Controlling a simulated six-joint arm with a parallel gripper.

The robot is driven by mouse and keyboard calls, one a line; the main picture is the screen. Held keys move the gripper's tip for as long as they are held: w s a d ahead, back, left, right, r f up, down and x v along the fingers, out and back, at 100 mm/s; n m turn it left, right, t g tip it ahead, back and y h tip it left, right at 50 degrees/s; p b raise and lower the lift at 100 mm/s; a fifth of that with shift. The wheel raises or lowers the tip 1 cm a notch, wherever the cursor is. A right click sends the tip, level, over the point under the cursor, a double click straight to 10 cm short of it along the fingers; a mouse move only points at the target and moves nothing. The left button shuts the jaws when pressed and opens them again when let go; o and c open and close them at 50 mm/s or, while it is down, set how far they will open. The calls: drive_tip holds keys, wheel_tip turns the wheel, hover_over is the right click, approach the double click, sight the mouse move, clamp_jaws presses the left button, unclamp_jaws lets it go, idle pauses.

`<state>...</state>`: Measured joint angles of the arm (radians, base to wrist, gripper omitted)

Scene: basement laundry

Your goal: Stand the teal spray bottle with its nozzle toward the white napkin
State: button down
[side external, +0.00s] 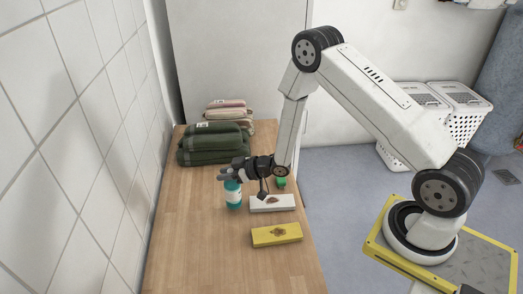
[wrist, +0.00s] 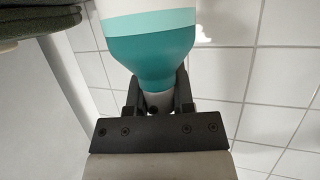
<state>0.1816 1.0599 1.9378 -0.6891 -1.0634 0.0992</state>
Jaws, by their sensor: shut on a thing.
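The teal spray bottle (side external: 233,197) is upright near the middle of the wooden table, with a white label band. My gripper (side external: 232,173) reaches in from the right and is shut on its top. In the wrist view the bottle's teal shoulder (wrist: 152,50) shows large, with its pale neck between my gripper's fingers (wrist: 160,98). The nozzle is hidden, so I cannot tell which way it points. I cannot tell whether the base touches the table. The white napkin (side external: 259,204), with a brown mark on it, lies just right of the bottle.
A yellow napkin (side external: 263,237) lies in front of the white one. A small green object (side external: 281,184) stands behind the white napkin. The table's (side external: 190,250) front left is clear, beside the tiled wall.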

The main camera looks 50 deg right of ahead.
drive_tip(key=shift+f, duration=1.1)
drive_tip(key=shift+c, duration=2.4)
unclamp_jaws()
drive_tip(key=v, duration=1.2)
